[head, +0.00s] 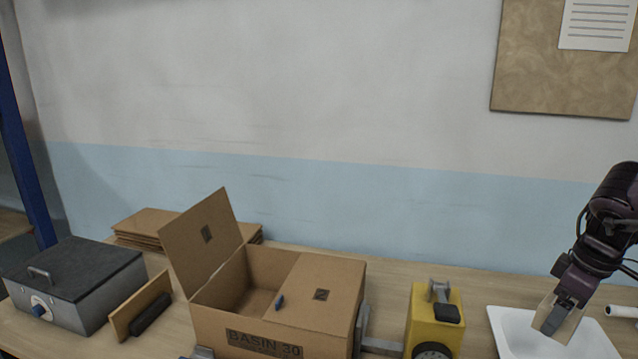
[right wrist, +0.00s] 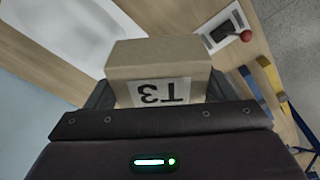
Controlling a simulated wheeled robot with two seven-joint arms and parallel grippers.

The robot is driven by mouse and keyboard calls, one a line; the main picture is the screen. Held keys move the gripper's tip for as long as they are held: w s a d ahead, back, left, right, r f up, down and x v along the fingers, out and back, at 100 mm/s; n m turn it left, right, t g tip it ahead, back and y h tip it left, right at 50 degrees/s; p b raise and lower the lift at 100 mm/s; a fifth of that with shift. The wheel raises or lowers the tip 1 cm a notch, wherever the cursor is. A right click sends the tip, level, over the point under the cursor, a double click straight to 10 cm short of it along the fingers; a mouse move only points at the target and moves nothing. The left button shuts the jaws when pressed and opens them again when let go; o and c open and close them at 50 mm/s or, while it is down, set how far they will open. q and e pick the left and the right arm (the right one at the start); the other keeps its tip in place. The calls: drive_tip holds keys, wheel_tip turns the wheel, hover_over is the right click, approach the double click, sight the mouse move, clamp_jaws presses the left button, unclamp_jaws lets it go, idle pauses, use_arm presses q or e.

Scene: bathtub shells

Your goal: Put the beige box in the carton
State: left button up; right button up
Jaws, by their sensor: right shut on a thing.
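The beige box (right wrist: 160,58) fills the middle of the right wrist view, with a white label reading "T3" on its near face. In the head view the box (head: 547,318) is at the far right, above or in the white tray. My right gripper (head: 566,300) is shut on it; whether the box touches the tray is unclear. The carton (head: 255,325), marked "BASIN 30", stands on the table left of centre. One flap is raised at its left and the right half of its top is covered. Its left half is open. My left gripper is not in view.
A white tray (head: 509,338) lies under my right gripper. A yellow device (head: 421,312) stands between tray and carton. A grey metal box (head: 75,275) and a board with a black handle (head: 135,308) are at left. Flat cardboard (head: 145,222) lies behind the carton.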

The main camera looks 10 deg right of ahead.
sight(567, 343)
drive_tip(key=s+f+m, duration=0.2)
drive_tip(key=f, duration=0.1)
drive_tip(key=s+f, duration=0.1)
drive_tip(key=shift+s+a+f+m, duration=0.15)
drive_tip(key=shift+a+f+m, duration=0.15)
drive_tip(key=shift+f+m, duration=0.1)
drive_tip(key=a+f+m+h, duration=0.15)
drive_tip(key=a+f, duration=0.35)
drive_tip(key=a, duration=0.5)
drive_tip(key=a+f+m, duration=0.3)
drive_tip(key=a+f, duration=0.3)
drive_tip(key=a, duration=0.3)
drive_tip(key=a+r+n, duration=0.3)
drive_tip(key=a+r, duration=0.1)
drive_tip(key=a, duration=1.1)
wheel_tip(567, 343, down, 14)
drive_tip(key=b, duration=1.4)
drive_tip(key=shift+d+f+y, duration=0.15)
drive_tip(key=shift+y, duration=0.2)
